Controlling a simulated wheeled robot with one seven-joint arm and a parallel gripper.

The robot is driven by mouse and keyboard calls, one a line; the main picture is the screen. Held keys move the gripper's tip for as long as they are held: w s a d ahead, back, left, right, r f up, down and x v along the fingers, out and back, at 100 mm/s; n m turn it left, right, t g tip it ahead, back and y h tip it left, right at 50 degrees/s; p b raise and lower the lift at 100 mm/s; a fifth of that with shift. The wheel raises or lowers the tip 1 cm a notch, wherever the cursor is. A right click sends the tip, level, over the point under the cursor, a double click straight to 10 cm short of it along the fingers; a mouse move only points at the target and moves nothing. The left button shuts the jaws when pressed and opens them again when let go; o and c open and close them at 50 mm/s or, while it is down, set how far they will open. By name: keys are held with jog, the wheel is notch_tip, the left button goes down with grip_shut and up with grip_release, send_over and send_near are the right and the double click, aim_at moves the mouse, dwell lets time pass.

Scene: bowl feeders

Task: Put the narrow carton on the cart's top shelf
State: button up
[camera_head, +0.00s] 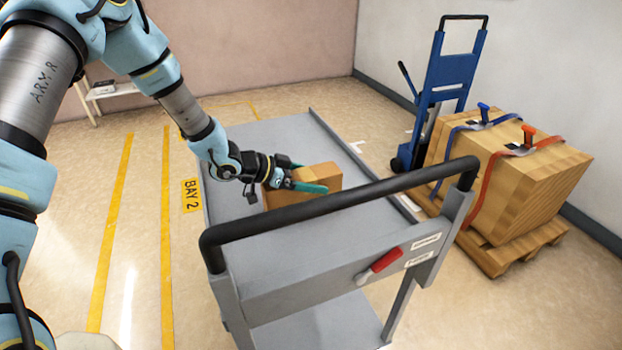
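The narrow carton (319,173) is a plain brown box at the grey cart's top shelf (243,200). It appears to rest on the shelf, but its lower edge is partly hidden behind the cart's handle. My gripper (298,176) reaches in from the left at carton height. One teal finger lies along the carton's near side and the other is at its far side, so the carton is between them. I cannot tell whether both fingers press on it.
The cart's black handle (345,208) crosses in front of the shelf, above a red lever (380,262). Bare shelf surrounds the carton. At right stand a blue hand truck (447,75) and a strapped wooden-coloured load (520,185) on a pallet. Yellow floor lines run at left.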

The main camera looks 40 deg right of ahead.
jog(key=shift+r, duration=0.2)
jog(key=b+v, duration=0.1)
jog(key=v, duration=1.1)
jog(key=shift+f, duration=0.1)
jog(key=w+a+r+n+t+y, duration=0.3)
jog(key=w+a+n+t+y, duration=0.45)
jog(key=w+a, duration=1)
jog(key=s+a+r+n+y, duration=0.2)
jog(key=s+a+n, duration=0.25)
jog(key=a, duration=0.55)
jog(key=s+a+r+n+y, duration=0.25)
jog(key=a+n, duration=0.25)
jog(key=a, duration=0.6)
jog(key=s+a+n, duration=0.1)
jog(key=s, duration=0.1)
jog(key=s+a+n+g, duration=0.1)
jog(key=s, duration=0.2)
jog(key=s+a+n, duration=0.1)
jog(key=s+n, duration=0.1)
jog(key=s, duration=0.1)
jog(key=shift+a+r+g+h, duration=0.15)
jog(key=shift+g+h, duration=0.1)
jog(key=shift+h, duration=0.15)
